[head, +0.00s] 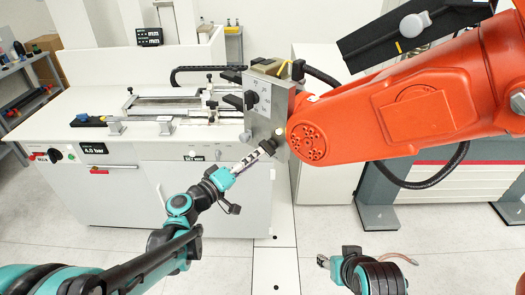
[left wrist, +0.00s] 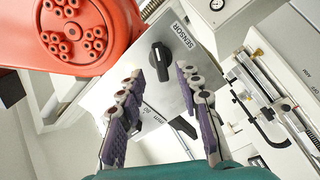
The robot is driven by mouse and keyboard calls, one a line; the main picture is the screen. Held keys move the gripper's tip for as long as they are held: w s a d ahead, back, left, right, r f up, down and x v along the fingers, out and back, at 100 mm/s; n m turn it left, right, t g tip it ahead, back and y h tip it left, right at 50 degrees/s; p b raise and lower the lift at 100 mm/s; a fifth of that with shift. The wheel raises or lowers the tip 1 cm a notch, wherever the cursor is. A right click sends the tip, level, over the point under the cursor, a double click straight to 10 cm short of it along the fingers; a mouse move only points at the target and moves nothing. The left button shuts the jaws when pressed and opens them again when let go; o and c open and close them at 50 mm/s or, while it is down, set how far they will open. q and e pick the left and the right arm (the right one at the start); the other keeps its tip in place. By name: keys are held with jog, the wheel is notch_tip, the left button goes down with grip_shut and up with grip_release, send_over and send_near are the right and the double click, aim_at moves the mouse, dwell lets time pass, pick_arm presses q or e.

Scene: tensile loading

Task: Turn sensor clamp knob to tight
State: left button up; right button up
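The sensor clamp knob is a black knob (left wrist: 160,60) with a pale pointer line, on a grey metal plate (left wrist: 194,48) beside a SENSOR label, in the left wrist view. My left gripper (left wrist: 160,72) is open, one finger on each side of the knob; I cannot tell any contact.
An orange robot arm (head: 420,105) reaches the plate from the right. A white bench (head: 110,160) with a clamp fixture (head: 165,105) and a pressure display (head: 92,149) stands to the left. Open floor (head: 330,225) lies in front.

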aim_at(264, 148)
pick_arm(q)
jog(key=x, duration=0.5)
jog(key=shift+w, duration=0.15)
jog(key=shift+c, duration=0.2)
jog(key=c, duration=0.7)
jog(key=shift+b, duration=0.3)
jog(key=o, duration=0.7)
jog(key=shift+n, duration=0.3)
jog(key=shift+o, duration=0.2)
